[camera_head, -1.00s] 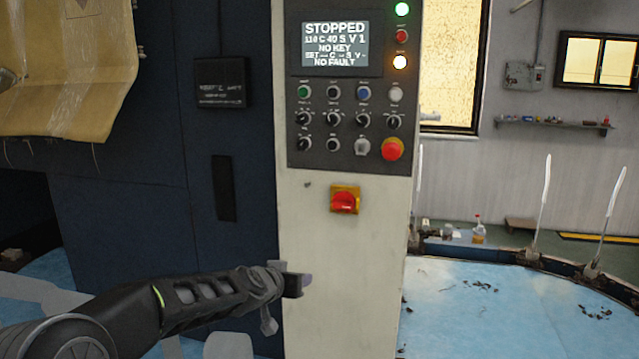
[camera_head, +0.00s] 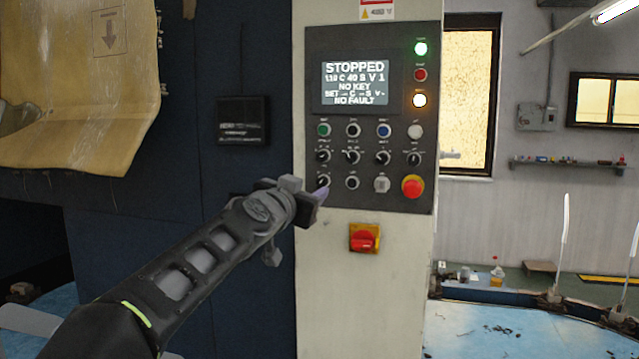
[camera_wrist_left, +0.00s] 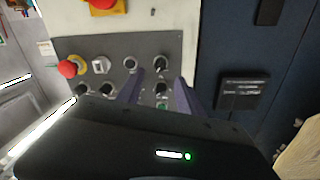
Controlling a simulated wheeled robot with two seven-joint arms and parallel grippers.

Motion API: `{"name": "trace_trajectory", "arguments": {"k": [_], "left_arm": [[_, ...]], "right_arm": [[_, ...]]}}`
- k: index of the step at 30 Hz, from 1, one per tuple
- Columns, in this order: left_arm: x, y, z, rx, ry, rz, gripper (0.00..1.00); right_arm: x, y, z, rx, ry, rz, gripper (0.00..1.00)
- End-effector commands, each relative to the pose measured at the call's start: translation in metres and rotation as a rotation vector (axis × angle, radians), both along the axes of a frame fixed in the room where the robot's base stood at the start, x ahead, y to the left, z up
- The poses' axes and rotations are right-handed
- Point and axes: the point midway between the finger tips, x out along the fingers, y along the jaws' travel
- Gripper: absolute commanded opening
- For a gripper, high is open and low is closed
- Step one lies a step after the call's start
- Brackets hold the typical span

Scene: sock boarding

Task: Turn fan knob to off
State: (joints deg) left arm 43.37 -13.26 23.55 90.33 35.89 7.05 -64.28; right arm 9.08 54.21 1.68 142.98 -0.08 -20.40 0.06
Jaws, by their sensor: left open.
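The control panel (camera_head: 335,200) carries rows of small black knobs; their labels are too small to read, so I cannot tell by label which is the fan knob. The lower-left knob (camera_head: 322,182) is just above my left gripper (camera_head: 319,194) in the head view. In the left wrist view the panel appears upside down, and this knob (camera_wrist_left: 160,64) shows between the two open purplish fingers of my left gripper (camera_wrist_left: 158,88). I cannot tell whether the fingers touch it. My right gripper is out of view.
A screen (camera_head: 350,84) reads "STOPPED" and "NO FAULT". A red emergency button (camera_head: 412,187) sits at the panel's lower right. A red-and-yellow switch (camera_head: 364,239) is below the panel. A dark cabinet wall (camera_head: 190,150) stands to the left.

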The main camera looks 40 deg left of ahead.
Motion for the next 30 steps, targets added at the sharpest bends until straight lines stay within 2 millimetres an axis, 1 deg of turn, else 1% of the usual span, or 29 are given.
{"name": "trace_trajectory", "arguments": {"k": [1,9,13,17,24,30], "left_arm": [[0.006,0.003,0.002,-0.003,0.002,0.0,0.43],[0.046,0.015,0.003,-0.005,0.003,-0.001,0.43],[0.06,0.018,0.002,-0.004,0.002,-0.001,0.43],[0.065,0.02,0.0,-0.002,0.002,0.001,0.43],[0.066,0.02,-0.001,-0.001,0.001,0.0,0.43],[0.065,0.02,-0.001,-0.001,0.001,0.0,0.26]], "right_arm": [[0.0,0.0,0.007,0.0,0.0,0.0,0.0],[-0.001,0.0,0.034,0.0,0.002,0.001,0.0],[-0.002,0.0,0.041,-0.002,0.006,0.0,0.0],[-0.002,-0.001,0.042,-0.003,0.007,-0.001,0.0],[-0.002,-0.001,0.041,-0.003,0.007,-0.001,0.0],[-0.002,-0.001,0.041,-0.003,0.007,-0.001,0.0]]}}
